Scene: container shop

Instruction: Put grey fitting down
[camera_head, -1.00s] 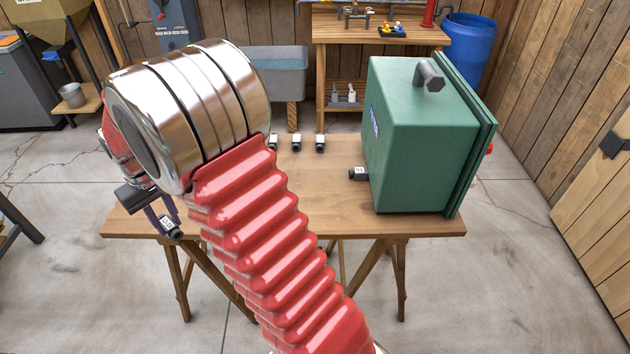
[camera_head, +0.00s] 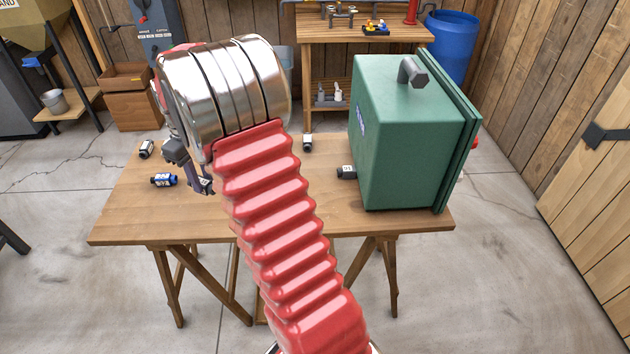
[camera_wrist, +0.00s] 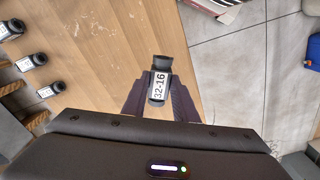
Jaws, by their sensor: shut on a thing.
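The grey fitting (camera_wrist: 160,84), dark with a white label reading 32-16, is between my gripper's fingers (camera_wrist: 160,98) in the wrist view. My gripper is shut on it. Behind the fitting lie the wooden table top (camera_wrist: 110,60) and, close on its right, the table's edge. I cannot tell how high the fitting is.
A blue-labelled fitting (camera_head: 163,180) and a dark fitting (camera_head: 147,148) lie left of my gripper. Other fittings (camera_head: 307,142) (camera_head: 346,172) lie to the right, one against the green case (camera_head: 400,140). The front middle of the table (camera_head: 150,220) is clear.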

